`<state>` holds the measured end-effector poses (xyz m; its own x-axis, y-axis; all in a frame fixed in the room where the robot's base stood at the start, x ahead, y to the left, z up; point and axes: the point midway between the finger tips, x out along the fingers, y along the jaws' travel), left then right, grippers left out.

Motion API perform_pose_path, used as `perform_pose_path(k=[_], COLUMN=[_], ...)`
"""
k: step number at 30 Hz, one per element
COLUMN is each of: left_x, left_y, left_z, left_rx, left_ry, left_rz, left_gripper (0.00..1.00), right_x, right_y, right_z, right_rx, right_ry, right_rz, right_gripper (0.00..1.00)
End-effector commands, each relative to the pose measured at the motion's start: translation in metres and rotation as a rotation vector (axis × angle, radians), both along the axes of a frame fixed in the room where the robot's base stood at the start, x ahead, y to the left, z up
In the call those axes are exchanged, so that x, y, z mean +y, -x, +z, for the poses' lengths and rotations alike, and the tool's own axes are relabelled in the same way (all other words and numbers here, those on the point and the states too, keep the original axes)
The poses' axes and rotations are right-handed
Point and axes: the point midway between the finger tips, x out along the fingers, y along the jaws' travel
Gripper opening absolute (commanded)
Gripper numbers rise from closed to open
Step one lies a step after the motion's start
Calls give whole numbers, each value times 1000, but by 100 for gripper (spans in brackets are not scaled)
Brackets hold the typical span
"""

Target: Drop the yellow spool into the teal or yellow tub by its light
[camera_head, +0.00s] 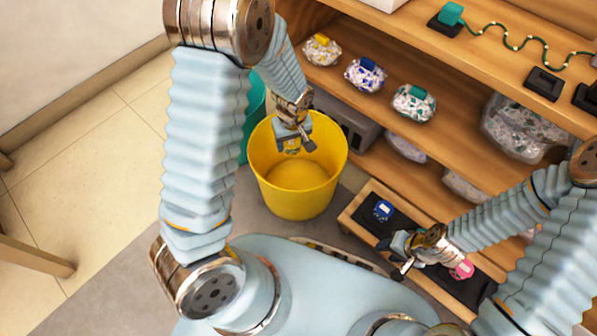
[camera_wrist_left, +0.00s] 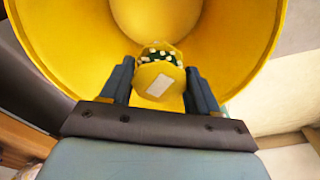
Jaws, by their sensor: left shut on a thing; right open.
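The yellow spool (camera_wrist_left: 158,78) is between the fingers of my left gripper (camera_wrist_left: 160,90), with a pale label on its near end and dark green winding dotted with white beyond it. In the head view my left gripper (camera_head: 294,143) is over the mouth of the yellow tub (camera_head: 298,203); its fingers mostly hide the spool there. The wrist view looks down into the yellow tub (camera_wrist_left: 245,50). The teal tub (camera_head: 251,115) stands behind it, partly hidden by my left arm. My right gripper (camera_head: 399,264) is open and empty at the low tray.
A low wooden tray (camera_head: 349,219) holds a blue spool (camera_head: 383,210) and a pink spool (camera_head: 461,270). The shelf unit carries several clear bags with coloured tops. On its upper board a teal spool (camera_head: 451,14) trails a green bulb string (camera_head: 512,40). Open floor lies left.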

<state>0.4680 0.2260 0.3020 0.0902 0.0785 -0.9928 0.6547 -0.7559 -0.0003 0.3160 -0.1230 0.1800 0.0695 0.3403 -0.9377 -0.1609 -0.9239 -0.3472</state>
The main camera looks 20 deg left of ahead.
Motion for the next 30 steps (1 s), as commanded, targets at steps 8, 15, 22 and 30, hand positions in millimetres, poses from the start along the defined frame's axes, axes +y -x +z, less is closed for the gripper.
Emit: perform_pose_path(k=[8,15,22,30], left_x=[0,0,0,-5], left_y=[0,0,0,4], left_z=[0,0,4,57], left_rx=[0,0,-1,-5], left_ry=[0,0,0,1], left_rz=[-1,-1,-1,-3], left_gripper=[70,91,91,91], right_x=[0,0,0,-1], right_y=[0,0,0,-1], right_z=[0,0,2,17], right_rx=[0,0,0,-3], right_ry=[-1,0,0,4], right_rz=[0,0,0,-2], right_gripper=[43,43,43,43])
